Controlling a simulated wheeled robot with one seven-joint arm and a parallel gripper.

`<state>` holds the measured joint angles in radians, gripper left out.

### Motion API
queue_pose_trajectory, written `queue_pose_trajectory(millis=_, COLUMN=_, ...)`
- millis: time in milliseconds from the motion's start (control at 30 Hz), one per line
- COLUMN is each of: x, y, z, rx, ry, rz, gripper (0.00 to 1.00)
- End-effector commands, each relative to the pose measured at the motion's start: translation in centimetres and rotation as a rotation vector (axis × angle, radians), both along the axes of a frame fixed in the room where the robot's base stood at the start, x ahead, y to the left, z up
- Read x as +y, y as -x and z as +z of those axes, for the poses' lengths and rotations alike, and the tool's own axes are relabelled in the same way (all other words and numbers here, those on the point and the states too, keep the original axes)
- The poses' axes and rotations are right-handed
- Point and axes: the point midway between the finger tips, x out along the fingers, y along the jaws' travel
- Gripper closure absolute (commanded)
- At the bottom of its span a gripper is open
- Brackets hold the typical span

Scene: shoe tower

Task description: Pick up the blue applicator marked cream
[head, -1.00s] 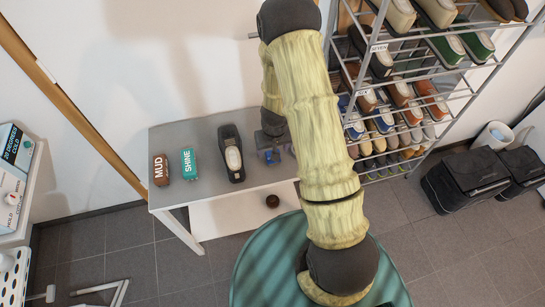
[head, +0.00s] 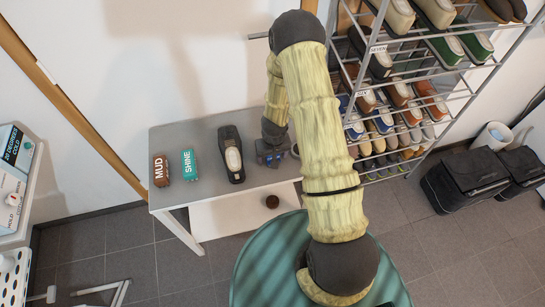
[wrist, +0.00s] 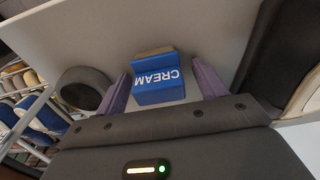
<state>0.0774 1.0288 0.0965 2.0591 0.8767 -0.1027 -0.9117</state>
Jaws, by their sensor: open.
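The blue applicator (wrist: 158,88) shows white CREAM lettering, upside down in the wrist view, and a brownish-grey strip along its far edge. It sits on the grey bench, and a bit of it shows in the head view (head: 269,159) below my wrist. My gripper (wrist: 161,72) is open, its two purple fingers standing left and right of the applicator. Narrow gaps show between the fingers and its sides. In the head view my gripper (head: 268,150) is over the bench's right part, and its fingers are mostly hidden by my wrist.
A brown MUD block (head: 160,170), a green SHINE block (head: 189,165) and a black shoe (head: 232,155) stand left on the bench (head: 205,200). A dark round cup (wrist: 83,88) is close to the left finger. A shoe rack (head: 440,120) stands at the right.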

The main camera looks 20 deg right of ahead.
Motion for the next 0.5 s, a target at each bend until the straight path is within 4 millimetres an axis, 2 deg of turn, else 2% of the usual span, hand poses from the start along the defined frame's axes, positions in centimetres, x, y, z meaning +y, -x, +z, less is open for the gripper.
queue_pose_trajectory(millis=367, x=0.0, y=0.01, z=0.03, rx=0.0, ry=0.0, rz=0.0, gripper=0.31)
queue_pose_trajectory(millis=500, x=0.0, y=0.01, z=0.03, rx=0.0, ry=0.0, rz=0.0, gripper=0.59)
